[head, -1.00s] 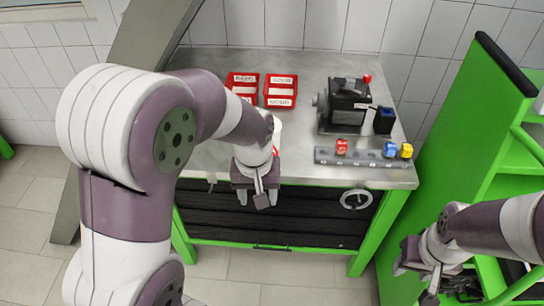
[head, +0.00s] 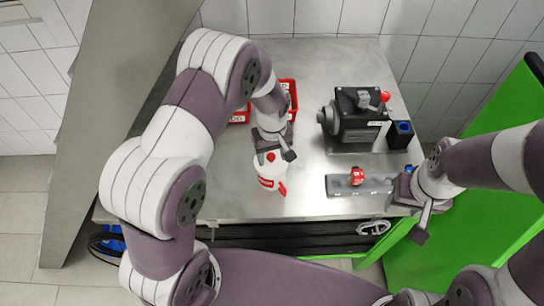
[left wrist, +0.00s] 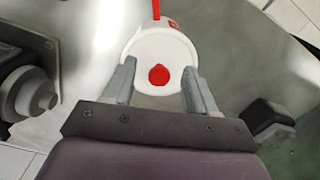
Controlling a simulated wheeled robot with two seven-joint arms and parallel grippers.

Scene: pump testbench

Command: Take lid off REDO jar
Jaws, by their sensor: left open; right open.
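The white jar (head: 268,181) stands upright near the front of the metal table. It has a red label, too small to read surely, and a red part at its side. Its white lid has a red knob (head: 271,157). My left gripper (head: 274,148) is open above the lid and partly covers it. In the left wrist view its fingers (left wrist: 159,68) are on either side of the white lid (left wrist: 150,50), with the red knob (left wrist: 159,77) between them. I cannot tell whether they touch the lid. My right gripper (head: 421,218) is open and empty by the table's front right corner.
Red bins (head: 289,88) stand behind my left arm, partly hidden. A black pump (head: 360,115) stands at the back right, beside a small black box (head: 401,134). A grey rail (head: 342,188) with a red piece (head: 357,176) lies right of the jar. Green framework (head: 490,160) borders the right.

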